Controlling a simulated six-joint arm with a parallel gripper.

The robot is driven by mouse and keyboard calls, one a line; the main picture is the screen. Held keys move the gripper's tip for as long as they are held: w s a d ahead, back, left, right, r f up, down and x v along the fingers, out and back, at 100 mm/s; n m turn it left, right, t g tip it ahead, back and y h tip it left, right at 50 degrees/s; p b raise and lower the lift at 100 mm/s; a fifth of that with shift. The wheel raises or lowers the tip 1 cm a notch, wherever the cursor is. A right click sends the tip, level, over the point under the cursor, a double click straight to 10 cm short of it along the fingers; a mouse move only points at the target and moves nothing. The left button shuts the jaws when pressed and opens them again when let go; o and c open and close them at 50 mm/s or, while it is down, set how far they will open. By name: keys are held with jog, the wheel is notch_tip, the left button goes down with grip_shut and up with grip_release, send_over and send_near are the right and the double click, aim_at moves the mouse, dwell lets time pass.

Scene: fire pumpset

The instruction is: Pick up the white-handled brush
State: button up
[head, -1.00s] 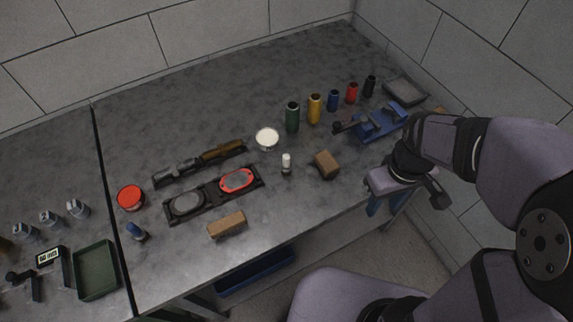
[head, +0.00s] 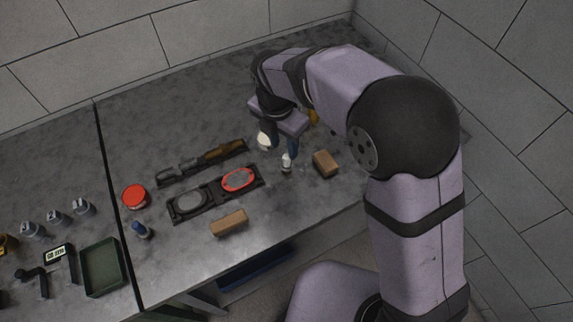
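The white-handled brush (head: 287,161) is a small piece standing upright on the grey bench, right of the red oval glass. Its white top shows, with a darker lower part. My gripper (head: 280,144) is just above and behind it in the head view, pointing down.
A brown block (head: 326,163) stands close right of the brush. A dark holder (head: 206,208) with two oval pieces lies left, with a tan block (head: 229,223) in front. A white round piece (head: 264,142) is partly hidden by my gripper. My arm hides the bench's back right.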

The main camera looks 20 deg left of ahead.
aim_at(286, 156)
jog(key=shift+w+d+f+p, duration=0.1)
jog(key=shift+f+p, duration=0.3)
jog(key=shift+f, duration=0.35)
jog(key=shift+w+d+f+p, duration=0.1)
jog(key=shift+f+p, duration=0.25)
jog(key=shift+f, duration=0.4)
jog(key=shift+w+f+p, duration=0.2)
jog(key=shift+f+p, duration=0.55)
jog(key=shift+f, duration=1.4)
jog(key=shift+c, duration=0.2)
grip_shut()
